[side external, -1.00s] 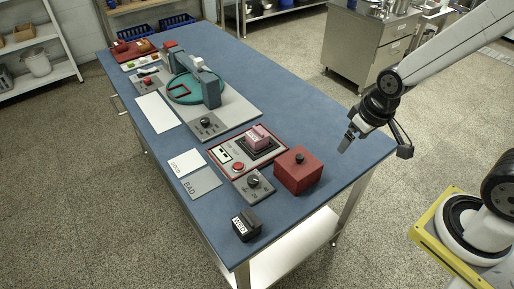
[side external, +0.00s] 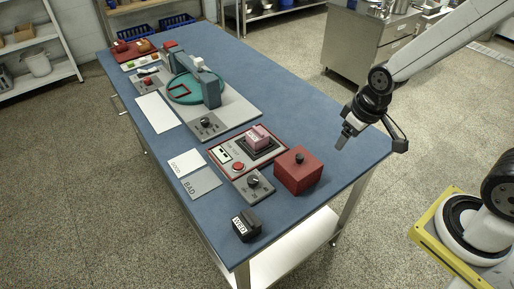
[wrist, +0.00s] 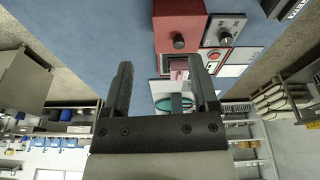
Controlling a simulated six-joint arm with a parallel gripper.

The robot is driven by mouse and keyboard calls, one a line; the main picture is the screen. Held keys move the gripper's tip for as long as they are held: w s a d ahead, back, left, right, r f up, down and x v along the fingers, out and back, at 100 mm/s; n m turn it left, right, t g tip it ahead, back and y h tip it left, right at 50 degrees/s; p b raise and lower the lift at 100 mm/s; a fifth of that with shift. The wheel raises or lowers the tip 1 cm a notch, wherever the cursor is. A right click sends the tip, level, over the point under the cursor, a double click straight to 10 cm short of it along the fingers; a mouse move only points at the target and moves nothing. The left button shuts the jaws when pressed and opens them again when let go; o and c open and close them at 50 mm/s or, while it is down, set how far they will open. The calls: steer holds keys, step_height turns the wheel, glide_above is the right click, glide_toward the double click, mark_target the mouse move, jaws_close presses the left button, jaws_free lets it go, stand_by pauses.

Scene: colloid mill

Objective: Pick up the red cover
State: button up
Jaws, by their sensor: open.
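The red cover (side external: 298,172) is a red box with a dark round knob on top. It stands on the near right part of the blue table, beside the grey-and-red panel. In the wrist view the red cover (wrist: 179,30) is at the top, beyond the fingertips. My gripper (side external: 343,142) is in the air to the right of and above the cover, apart from it. In the wrist view my gripper (wrist: 162,75) shows two dark fingers spread apart with nothing held between them.
A panel with a red button (side external: 239,167) and a pink block (side external: 259,137) is left of the cover. A dial box (side external: 253,183) stands close in front. A black labelled block (side external: 246,225) is near the front edge. The blue table (side external: 290,100) is clear behind the cover.

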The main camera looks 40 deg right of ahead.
mark_target(300, 156)
steer(key=w+a+f+n, duration=0.1)
steer(key=w+n, duration=0.1)
steer(key=w, duration=0.1)
steer(key=w+a+f+n+g, duration=0.1)
steer(key=w+f+n, duration=0.1)
steer(key=w+n, duration=0.1)
steer(key=w+a+f+n, duration=0.1)
steer(key=w+f+n, duration=0.1)
steer(key=w+n, duration=0.1)
steer(key=shift+w+a+f+y, duration=0.1)
steer(key=shift+w+a+y, duration=0.05)
steer(key=shift+w+y, duration=0.3)
steer(key=shift+f, duration=0.1)
steer(key=shift+w+a+f, duration=0.1)
steer(key=shift+f, duration=1.1)
steer(key=shift+f, duration=0.1)
steer(key=shift+f, duration=1.4)
steer(key=shift+w+f, duration=0.1)
steer(key=shift+f, duration=1)
